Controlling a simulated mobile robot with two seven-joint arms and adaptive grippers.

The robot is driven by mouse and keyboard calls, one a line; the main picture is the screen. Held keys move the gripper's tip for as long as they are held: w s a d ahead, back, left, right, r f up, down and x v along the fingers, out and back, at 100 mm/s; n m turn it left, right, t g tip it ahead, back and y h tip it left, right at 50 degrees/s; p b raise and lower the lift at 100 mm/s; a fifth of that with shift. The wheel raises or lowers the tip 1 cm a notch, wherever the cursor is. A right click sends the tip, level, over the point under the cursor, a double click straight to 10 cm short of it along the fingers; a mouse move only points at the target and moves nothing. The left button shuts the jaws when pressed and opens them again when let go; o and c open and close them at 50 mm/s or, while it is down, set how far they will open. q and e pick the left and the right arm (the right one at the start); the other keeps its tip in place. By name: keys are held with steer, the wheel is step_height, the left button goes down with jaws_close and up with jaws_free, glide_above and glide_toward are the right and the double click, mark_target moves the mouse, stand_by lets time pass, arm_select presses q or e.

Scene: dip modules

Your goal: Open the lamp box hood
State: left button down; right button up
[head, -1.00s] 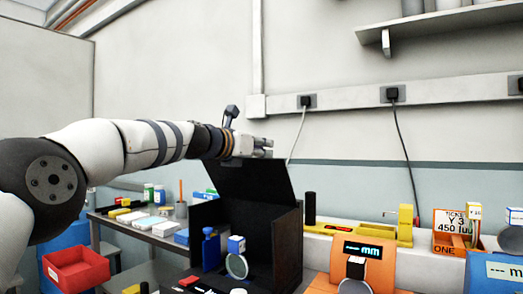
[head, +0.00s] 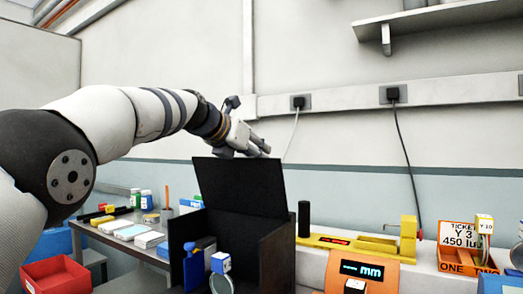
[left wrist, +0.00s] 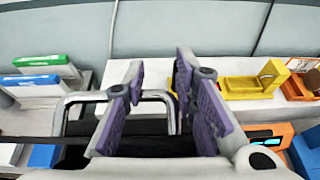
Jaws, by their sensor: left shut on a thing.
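The black lamp box (head: 277,258) stands on the bench in the head view, its front open toward me. Its black hood (head: 238,188) is a flat panel standing raised and steep above the box. My left gripper (head: 262,147) is at the hood's top edge, with its arm coming in from the left. In the left wrist view its two purple-padded fingers (left wrist: 165,105) are apart, with dark hood between and below them. It is shut on the hood, though the exact contact is hard to see. My right gripper is not in view.
A yellow tool (head: 408,235) and an orange meter (head: 362,270) are to the right. A red bin (head: 55,279) is at lower left.

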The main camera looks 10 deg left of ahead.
mark_target(238, 159)
arm_select(q)
steer(key=a+f, duration=0.1)
steer(key=w+a+f, duration=0.1)
steer(key=shift+a+f+y, duration=0.15)
steer(key=shift+a+y, duration=0.2)
steer(key=shift+y, duration=0.05)
steer(key=c, duration=1.7)
jaws_free()
steer(key=o, duration=1.4)
steer(key=shift+a+f+n, duration=0.15)
steer(key=shift+a+n, duration=0.15)
steer(key=shift+a, duration=0.25)
steer(key=o, duration=0.3)
steer(key=shift+a, duration=0.25)
steer(key=shift+w+a, duration=0.15)
steer(key=shift+w, duration=0.05)
steer(key=shift+s+r, duration=0.1)
steer(key=shift+r, duration=0.15)
steer(key=shift+s+r, duration=0.2)
steer(key=v, duration=0.6)
steer(key=shift+s, duration=0.4)
